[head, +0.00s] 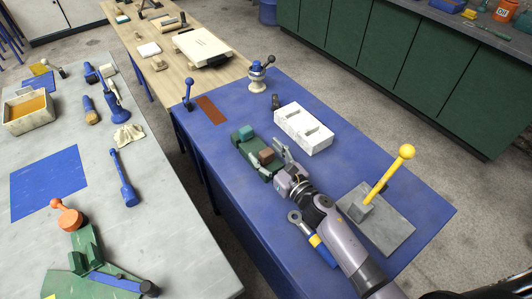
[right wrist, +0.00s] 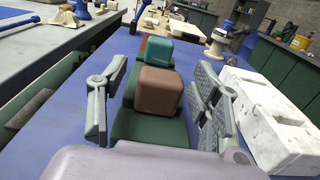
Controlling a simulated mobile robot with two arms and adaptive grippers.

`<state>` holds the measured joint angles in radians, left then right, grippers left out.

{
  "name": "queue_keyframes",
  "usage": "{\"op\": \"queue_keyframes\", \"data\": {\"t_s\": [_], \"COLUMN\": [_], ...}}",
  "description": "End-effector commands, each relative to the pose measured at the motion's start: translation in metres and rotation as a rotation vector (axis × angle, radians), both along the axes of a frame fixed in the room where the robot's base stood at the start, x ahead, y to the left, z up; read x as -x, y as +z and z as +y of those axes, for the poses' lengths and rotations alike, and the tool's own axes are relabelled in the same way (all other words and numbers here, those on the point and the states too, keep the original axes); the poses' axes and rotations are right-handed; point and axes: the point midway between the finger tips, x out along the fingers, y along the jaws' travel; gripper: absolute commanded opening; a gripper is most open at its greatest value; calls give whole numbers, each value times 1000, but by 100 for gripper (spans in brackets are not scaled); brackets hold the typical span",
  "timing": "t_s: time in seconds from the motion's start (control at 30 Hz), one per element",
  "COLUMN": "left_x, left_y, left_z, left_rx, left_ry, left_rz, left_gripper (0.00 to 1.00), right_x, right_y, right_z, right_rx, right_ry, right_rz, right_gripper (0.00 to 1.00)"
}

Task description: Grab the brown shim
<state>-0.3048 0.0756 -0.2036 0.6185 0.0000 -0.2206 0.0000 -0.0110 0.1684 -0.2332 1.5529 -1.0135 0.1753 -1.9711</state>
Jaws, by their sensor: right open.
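The brown shim (head: 267,156) is a small block on a dark green holder (head: 247,149) on the blue table. A teal block (head: 245,132) stands beyond it on the same holder. In the right wrist view the brown shim (right wrist: 160,92) is between the two spread fingers of my right gripper (right wrist: 160,72), with a gap on each side. The teal block (right wrist: 158,53) shows just behind it. In the head view my right gripper (head: 275,158) is at the near end of the holder. My left gripper is not in view.
A white block with recesses (head: 303,128) lies close to the right of my gripper. A yellow-handled lever (head: 388,176) on a grey plate and a blue-and-yellow tool (head: 318,246) flank my right arm. A flat brown patch (head: 211,109) is on the table's far left.

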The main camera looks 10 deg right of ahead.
Motion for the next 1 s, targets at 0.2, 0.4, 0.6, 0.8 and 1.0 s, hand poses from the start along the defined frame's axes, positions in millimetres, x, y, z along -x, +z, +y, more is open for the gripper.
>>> {"op": "queue_keyframes", "data": {"t_s": [0.2,0.4,0.6,0.8,1.0], "left_x": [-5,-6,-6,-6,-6], "left_y": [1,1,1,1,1], "left_z": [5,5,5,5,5], "left_rx": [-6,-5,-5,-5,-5], "left_ry": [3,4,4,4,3], "left_rz": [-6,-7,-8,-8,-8], "left_gripper": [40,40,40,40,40], "right_x": [-3,-3,-3,-3,-3], "right_y": [-1,-1,-1,-1,-1], "right_z": [1,1,1,1,1], "right_rx": [1,1,1,1,1], "right_ry": [0,0,0,0,0], "right_rz": [1,1,1,1,1], "right_gripper": [58,49,36,22,9]}}
